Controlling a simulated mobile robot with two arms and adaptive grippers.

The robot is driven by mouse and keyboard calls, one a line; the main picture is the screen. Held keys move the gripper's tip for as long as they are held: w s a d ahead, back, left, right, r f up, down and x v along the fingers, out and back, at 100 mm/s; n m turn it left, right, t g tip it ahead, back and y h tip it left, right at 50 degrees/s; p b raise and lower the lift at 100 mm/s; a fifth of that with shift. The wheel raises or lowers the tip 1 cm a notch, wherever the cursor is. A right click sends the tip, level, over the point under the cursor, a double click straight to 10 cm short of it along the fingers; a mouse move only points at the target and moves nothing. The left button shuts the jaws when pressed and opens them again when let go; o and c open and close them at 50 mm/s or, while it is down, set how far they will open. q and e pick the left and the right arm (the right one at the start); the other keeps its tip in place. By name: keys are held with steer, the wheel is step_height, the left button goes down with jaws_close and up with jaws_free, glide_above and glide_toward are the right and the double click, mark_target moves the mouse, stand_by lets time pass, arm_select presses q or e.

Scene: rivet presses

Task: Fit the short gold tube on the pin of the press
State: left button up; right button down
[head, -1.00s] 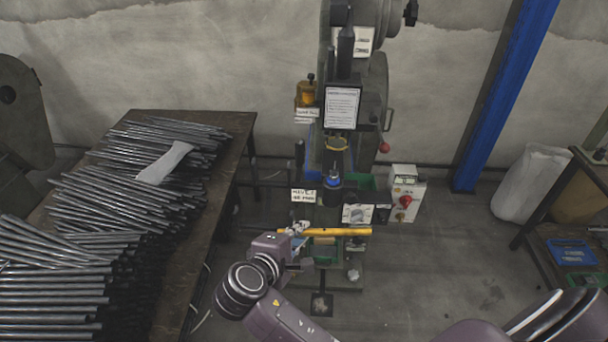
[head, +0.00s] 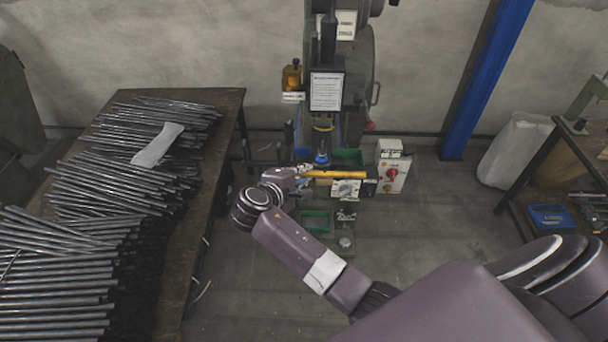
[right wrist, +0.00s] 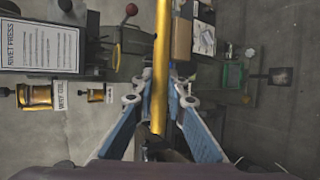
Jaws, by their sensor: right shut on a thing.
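The short gold tube (head: 335,174) lies level in the jaws of my right gripper (head: 303,175), which is shut on it near its left end. In the right wrist view the tube (right wrist: 160,75) runs up from between the fingers (right wrist: 158,108). The press (head: 327,45) stands against the wall. A blue part with a dark tip (head: 321,157), which may hold the pin, sits low on the press, just behind the tube in the picture; the pin itself is too small to make out. My left gripper is not in view.
A table (head: 228,125) at the left bears many grey metal tubes (head: 70,255) and a pale cloth (head: 158,145). A control box with a red button (head: 392,174) stands right of the press. Green bins (head: 317,222) sit low in front.

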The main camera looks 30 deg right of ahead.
steer(key=w+d+f+b, duration=0.1)
steer(key=w+d+b, duration=0.4)
steer(key=w+b, duration=0.2)
steer(key=w+d+f+b, duration=0.2)
steer(key=w+d+b, duration=0.4)
steer(key=w, duration=0.5)
steer(key=shift+w+b, duration=0.2)
steer(key=shift+b, duration=0.65)
steer(key=shift+r+p, duration=0.1)
steer(key=shift+p, duration=0.55)
stand_by(1.1)
steer(key=shift+f+b, duration=1.3)
steer(key=shift+f, duration=0.65)
steer(key=c, duration=1.8)
jaws_free()
steer(key=shift+s, duration=0.1)
steer(key=shift+c, duration=0.2)
